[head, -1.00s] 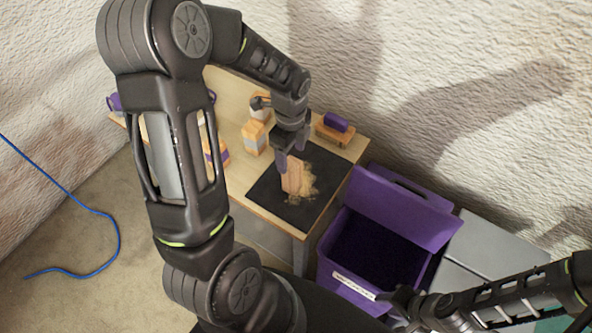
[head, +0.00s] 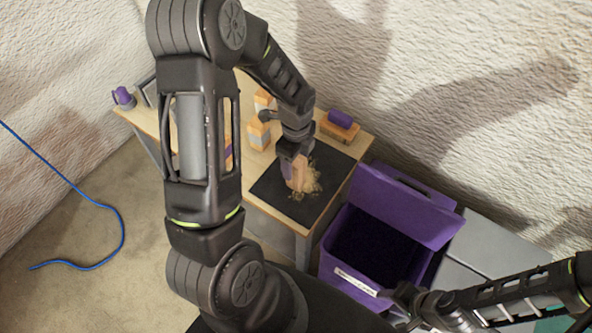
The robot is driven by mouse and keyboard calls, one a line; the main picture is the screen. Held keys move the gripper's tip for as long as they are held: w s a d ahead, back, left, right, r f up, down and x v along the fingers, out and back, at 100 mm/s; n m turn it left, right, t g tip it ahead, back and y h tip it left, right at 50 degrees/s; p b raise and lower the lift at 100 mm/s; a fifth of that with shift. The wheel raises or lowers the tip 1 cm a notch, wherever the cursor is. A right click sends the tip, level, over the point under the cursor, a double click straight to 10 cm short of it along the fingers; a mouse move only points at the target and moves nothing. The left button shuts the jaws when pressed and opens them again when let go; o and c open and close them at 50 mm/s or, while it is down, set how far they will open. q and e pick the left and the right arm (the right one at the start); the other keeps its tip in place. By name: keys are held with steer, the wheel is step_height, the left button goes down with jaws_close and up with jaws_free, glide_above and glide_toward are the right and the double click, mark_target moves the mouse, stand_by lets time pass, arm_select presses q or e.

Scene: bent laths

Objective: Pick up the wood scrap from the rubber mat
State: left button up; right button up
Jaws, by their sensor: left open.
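The wood scrap (head: 300,182) is a light brown piece on the black rubber mat (head: 336,165), with pale sawdust spread around it. The mat lies at the right end of the wooden table. My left gripper (head: 294,171) is open and points down at the scrap, its fingers beside its upper part and hiding some of it. I cannot tell whether they touch it. My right gripper (head: 404,302) is at the lower right, away from the mat, in front of the purple bin. Its fingers are too dark and small to read.
A purple bin (head: 346,272) with an open lid and white label stands right of the table. A purple block on a wooden brush-like piece (head: 338,131), orange-and-white cartons (head: 258,134) and a purple mug (head: 123,98) stand on the table. A blue cable (head: 112,212) lies on the floor.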

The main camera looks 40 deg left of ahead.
arm_select(q)
step_height(320, 180, down, 3)
steer(key=shift+r, duration=0.2)
steer(key=shift+c, duration=0.3)
jaws_close()
stand_by(0.7)
